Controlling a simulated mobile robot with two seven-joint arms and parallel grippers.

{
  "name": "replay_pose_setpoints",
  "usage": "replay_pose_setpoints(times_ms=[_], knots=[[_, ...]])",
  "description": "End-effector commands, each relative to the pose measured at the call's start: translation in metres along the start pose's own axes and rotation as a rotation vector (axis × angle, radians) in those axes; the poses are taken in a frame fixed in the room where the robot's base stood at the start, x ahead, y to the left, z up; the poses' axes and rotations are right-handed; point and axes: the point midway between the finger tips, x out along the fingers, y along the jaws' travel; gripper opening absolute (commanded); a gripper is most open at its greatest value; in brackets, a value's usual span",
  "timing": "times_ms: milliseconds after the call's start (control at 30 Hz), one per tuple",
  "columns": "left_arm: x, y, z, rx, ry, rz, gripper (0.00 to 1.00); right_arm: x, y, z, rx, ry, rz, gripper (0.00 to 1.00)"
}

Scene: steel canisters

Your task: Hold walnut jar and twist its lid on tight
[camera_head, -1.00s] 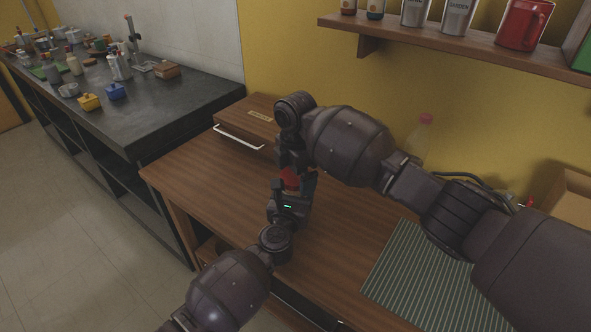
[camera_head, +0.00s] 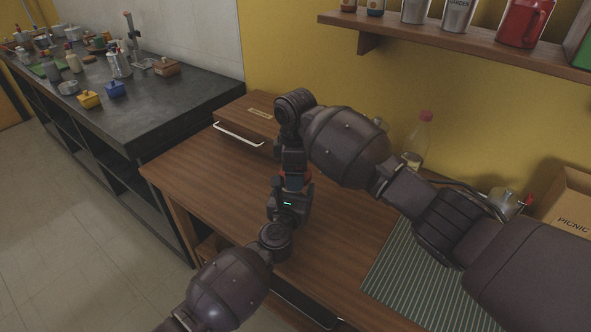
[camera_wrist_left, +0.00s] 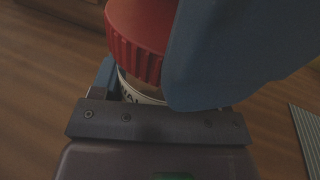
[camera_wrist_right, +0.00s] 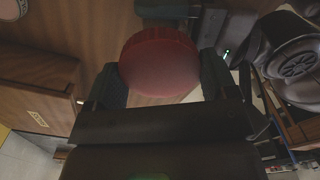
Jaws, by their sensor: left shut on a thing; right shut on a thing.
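The jar's ridged red lid (camera_wrist_left: 138,42) is at the top of the left wrist view, above the jar (camera_wrist_left: 140,88) and its partly readable pale label. My left gripper (camera_head: 291,193) is shut on the jar body from below in the head view. My right gripper (camera_head: 293,170) comes from above and is shut on the lid, which shows between its fingers in the right wrist view (camera_wrist_right: 160,65). The lid sits on the jar, but I cannot tell how tight. In the head view the grippers hide most of the jar.
A wooden box (camera_head: 250,117) with a white handle stands behind on the wooden table (camera_head: 200,175). To the right are a bottle (camera_head: 418,140), a striped mat (camera_head: 415,275) and a picnic box (camera_head: 570,215). A shelf (camera_head: 450,40) overhangs the back. The table's left is clear.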

Motion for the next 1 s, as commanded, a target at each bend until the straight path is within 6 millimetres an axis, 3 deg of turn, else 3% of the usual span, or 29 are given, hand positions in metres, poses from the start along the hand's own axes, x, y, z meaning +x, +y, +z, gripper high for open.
replay_pose_setpoints(times_ms=[700, 800, 933, 967, 1000], knots=[[0.0000, -0.0002, 0.0000, 0.000, 0.000, 0.000, 0.02, 0.0004, -0.0003, -0.0013, 1.152, 0.003, -0.002, 0.50], [-0.0001, -0.0002, 0.0000, 0.000, 0.000, 0.000, 0.02, 0.0002, 0.0000, -0.0008, 1.262, 0.002, -0.001, 0.50], [-0.0001, -0.0003, 0.0000, 0.000, 0.000, -0.001, 0.02, 0.0000, 0.0003, -0.0004, 1.252, 0.002, 0.001, 0.50], [-0.0001, -0.0003, 0.0000, 0.000, 0.000, -0.001, 0.02, -0.0001, 0.0003, -0.0005, 1.252, 0.002, 0.001, 0.82], [-0.0001, -0.0003, 0.0000, 0.000, 0.000, -0.001, 0.02, 0.0000, 0.0003, -0.0005, 1.251, 0.002, 0.001, 0.88]])
